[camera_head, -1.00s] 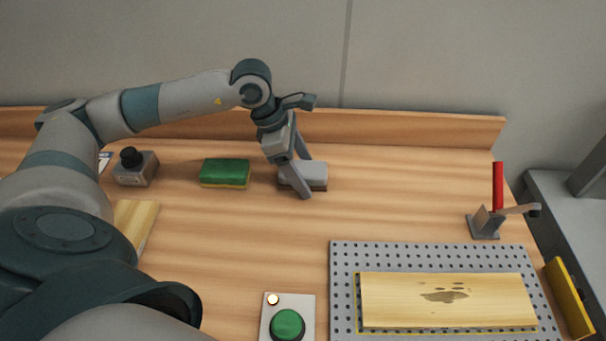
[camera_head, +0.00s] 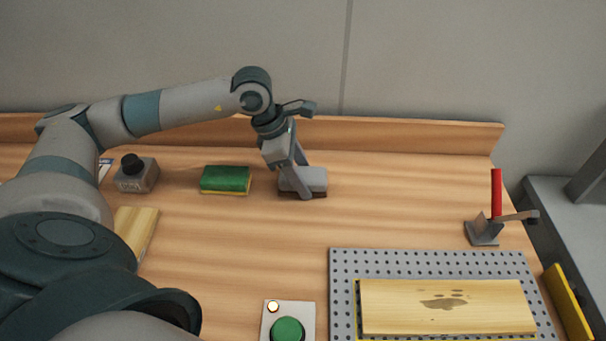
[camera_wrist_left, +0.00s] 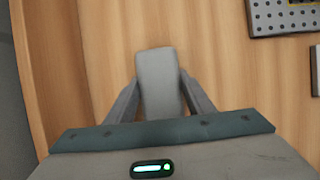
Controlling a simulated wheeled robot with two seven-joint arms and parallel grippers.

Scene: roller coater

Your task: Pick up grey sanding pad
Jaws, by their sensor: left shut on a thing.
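The grey sanding pad (camera_head: 316,180) lies on the wooden table towards the back, right of the green and yellow sponge pad. My left gripper (camera_head: 303,190) reaches down over the grey pad with one finger on its near side. In the left wrist view the grey pad (camera_wrist_left: 158,80) sits between the two fingers of my left gripper (camera_wrist_left: 160,88), which are shut on it. The pad still appears to rest on the table. My right gripper is in neither view.
The green and yellow pad (camera_head: 225,179) is just left of my gripper. A grey block with a black knob (camera_head: 136,172) stands further left. A perforated plate (camera_head: 343,290) carrying a stained board (camera_head: 400,305), a green button (camera_head: 287,330) and a red-handled clamp (camera_head: 496,195) are nearer or right.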

